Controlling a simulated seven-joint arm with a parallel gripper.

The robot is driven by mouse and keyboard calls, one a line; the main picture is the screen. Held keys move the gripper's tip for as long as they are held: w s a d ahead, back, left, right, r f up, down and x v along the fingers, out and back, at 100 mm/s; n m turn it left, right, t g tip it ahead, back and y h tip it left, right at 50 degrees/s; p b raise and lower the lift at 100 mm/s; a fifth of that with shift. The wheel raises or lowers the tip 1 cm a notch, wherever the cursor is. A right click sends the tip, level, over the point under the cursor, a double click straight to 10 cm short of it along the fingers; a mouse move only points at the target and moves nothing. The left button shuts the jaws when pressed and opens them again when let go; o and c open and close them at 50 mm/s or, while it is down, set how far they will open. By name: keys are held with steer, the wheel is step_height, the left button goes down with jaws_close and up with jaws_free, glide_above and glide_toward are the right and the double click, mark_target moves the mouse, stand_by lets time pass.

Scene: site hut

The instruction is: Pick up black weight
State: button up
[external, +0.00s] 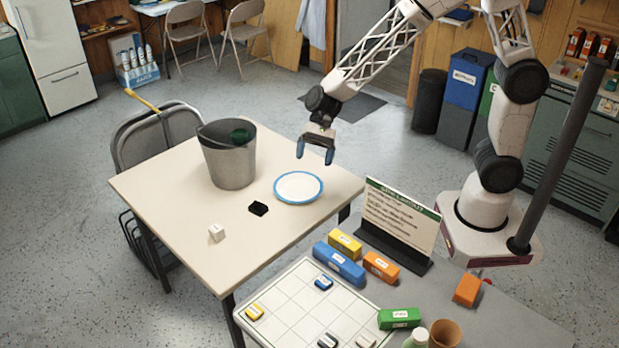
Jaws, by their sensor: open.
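Another dark block (327,340) lies on the white gridded board at the bottom of the view; I cannot tell which of the two is the weight. My gripper (314,160) hangs above the far right part of the table, pointing down. Its blue-tipped fingers are apart with nothing between them. It is up and to the right of the black block on the table, clear of it.
A grey bucket (229,165) with something green inside stands near a blue-rimmed plate (298,187). A white cube (216,232) sits nearer the front. The gridded board (290,310), several coloured blocks and a sign (400,215) stand on the grey surface at right.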

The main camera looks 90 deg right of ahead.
steer(key=w+d+f+m+t+y, duration=0.1)
steer(key=w+d+f+m+t, duration=0.3)
steer(key=w+f, duration=0.6)
steer(key=m+t, duration=0.2)
steer(key=m, duration=0.5)
glide_toward(255, 209)
steer(key=shift+w+a+r, duration=0.2)
steer(key=shift+w+a, duration=0.55)
steer(key=shift+x, duration=1.3)
steer(key=shift+a+f, duration=0.1)
steer(key=shift+x, duration=2.45)
